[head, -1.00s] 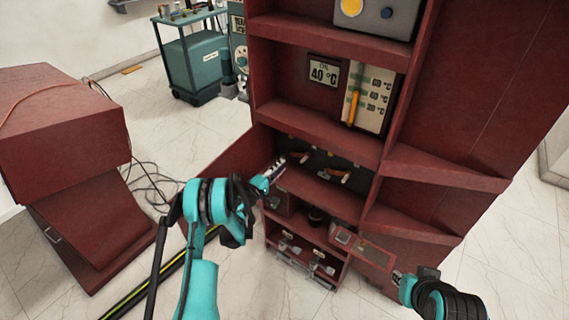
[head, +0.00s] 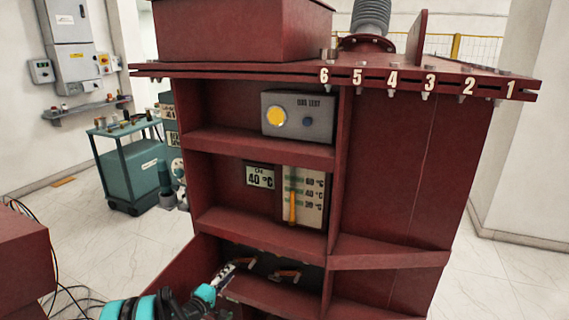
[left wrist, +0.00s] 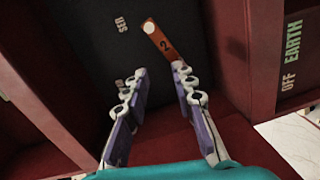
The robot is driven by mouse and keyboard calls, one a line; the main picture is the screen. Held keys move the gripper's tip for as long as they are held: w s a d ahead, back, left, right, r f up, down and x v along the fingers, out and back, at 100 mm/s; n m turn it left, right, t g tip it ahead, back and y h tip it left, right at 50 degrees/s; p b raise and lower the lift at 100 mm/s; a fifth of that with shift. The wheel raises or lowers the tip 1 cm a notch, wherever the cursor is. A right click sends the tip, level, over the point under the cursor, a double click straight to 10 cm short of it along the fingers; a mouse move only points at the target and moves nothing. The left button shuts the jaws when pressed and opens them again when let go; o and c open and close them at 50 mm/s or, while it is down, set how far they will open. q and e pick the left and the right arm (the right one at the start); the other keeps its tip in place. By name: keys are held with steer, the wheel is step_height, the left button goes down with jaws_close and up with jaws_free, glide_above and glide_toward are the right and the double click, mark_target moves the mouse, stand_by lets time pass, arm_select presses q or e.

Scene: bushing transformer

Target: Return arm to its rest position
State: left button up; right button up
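My left gripper (head: 225,272) is at the front of the lower compartment of the red transformer cabinet, next to a copper-coloured lever (head: 242,263). A second copper-coloured lever (head: 286,275) sits to its right in the same compartment. In the left wrist view the two purple-and-white fingers of my left gripper (left wrist: 159,72) stand apart with nothing between them. My right gripper is in neither view.
The red cabinet (head: 390,160) fills the centre, with a grey test box (head: 298,117) and a thermometer gauge (head: 303,197) on its shelves. A teal cart (head: 130,170) stands behind at left. A red box (head: 22,255) is at the lower left. Tiled floor is free at right.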

arm_select(q)
steer(key=s+d+r+m+g+y, duration=0.1)
steer(key=s+d+r+m+g, duration=0.55)
steer(key=s+r, duration=0.85)
steer(key=s+a+f+m+g+y, duration=0.1)
steer(key=s+m+y, duration=0.4)
steer(key=s, duration=2)
steer(key=shift+s+f+m+g+y, duration=0.35)
steer(key=shift+f+g, duration=0.1)
steer(key=shift+g, duration=0.1)
steer(key=shift+r, duration=0.1)
